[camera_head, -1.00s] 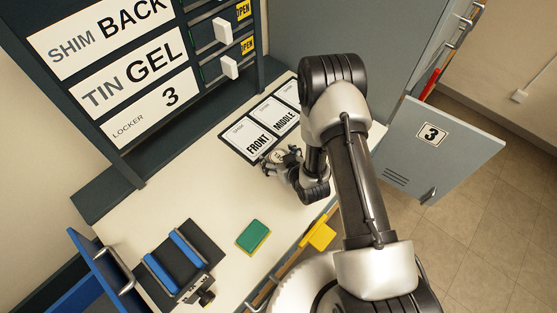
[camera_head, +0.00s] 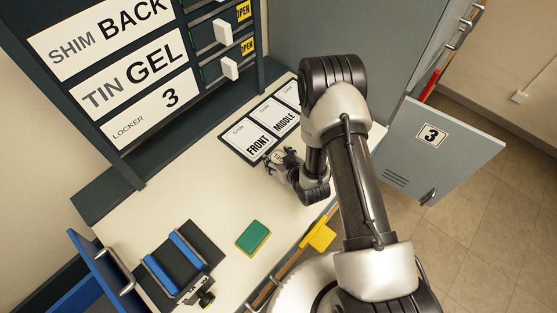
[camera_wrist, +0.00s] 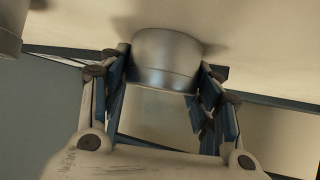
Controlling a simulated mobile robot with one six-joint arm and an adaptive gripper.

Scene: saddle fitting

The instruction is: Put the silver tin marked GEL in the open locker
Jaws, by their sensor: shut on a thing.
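A silver tin (camera_wrist: 166,62) sits between the two fingers of my gripper (camera_wrist: 165,85) in the wrist view, and the fingers are shut on it. No marking can be read on its side. In the head view my gripper (camera_head: 279,160) is low over the bench beside the FRONT card, and the tin is mostly hidden by it. The open locker has its grey door, marked 3 (camera_head: 433,134), swung out at the right; its inside is largely out of sight. A sign (camera_head: 132,75) reads TIN GEL, LOCKER 3.
Another silver round thing (camera_wrist: 10,28) shows at the wrist view's left edge. FRONT and MIDDLE cards (camera_head: 258,142) lie on the bench (camera_head: 190,190). A green sponge (camera_head: 253,237), a blue-jawed vise (camera_head: 180,262) and a yellow piece (camera_head: 318,235) are nearer. My arm spans bench to locker door.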

